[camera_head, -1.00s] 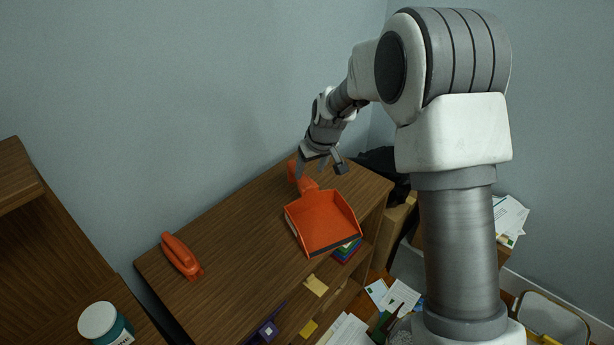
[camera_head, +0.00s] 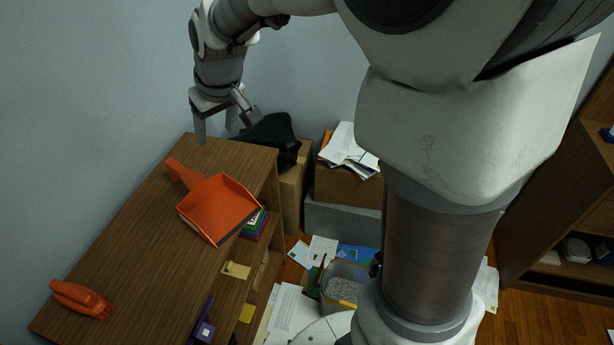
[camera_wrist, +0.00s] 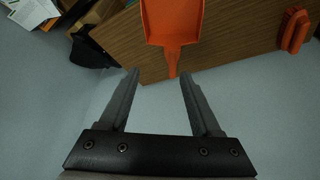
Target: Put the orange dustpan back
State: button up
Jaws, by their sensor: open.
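The orange dustpan (camera_head: 219,207) lies on the wooden shelf top (camera_head: 130,225), its pan near the front edge and its handle pointing toward the wall. In the wrist view the dustpan (camera_wrist: 173,22) is ahead of my gripper, handle end toward the fingers. My gripper (camera_head: 218,136) is open and empty. It is above the shelf's far end, apart from the dustpan. In the wrist view the gap between my gripper's fingers (camera_wrist: 158,80) is clear, with the handle tip just beyond it.
A black bag (camera_head: 268,138) and boxes stand beyond the shelf. Papers and a bin (camera_head: 345,283) clutter the floor. A wall borders the back.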

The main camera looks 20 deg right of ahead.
jog(key=s+d+r+m, duration=0.1)
jog(key=s+d, duration=0.2)
jog(key=s, duration=0.4)
jog(key=s+d+r+m+h, duration=0.1)
jog(key=s+d+r, duration=0.1)
jog(key=s, duration=0.6)
jog(key=s+d+r+m+t, duration=0.1)
jog(key=s+d, duration=0.3)
jog(key=s, duration=0.4)
jog(key=shift+s+d+r+m+h, duration=0.2)
jog(key=shift+r+m+h, duration=0.1)
jog(key=shift+m, duration=0.2)
notch_tip(320, 180, up, 6)
jog(key=p, duration=0.6)
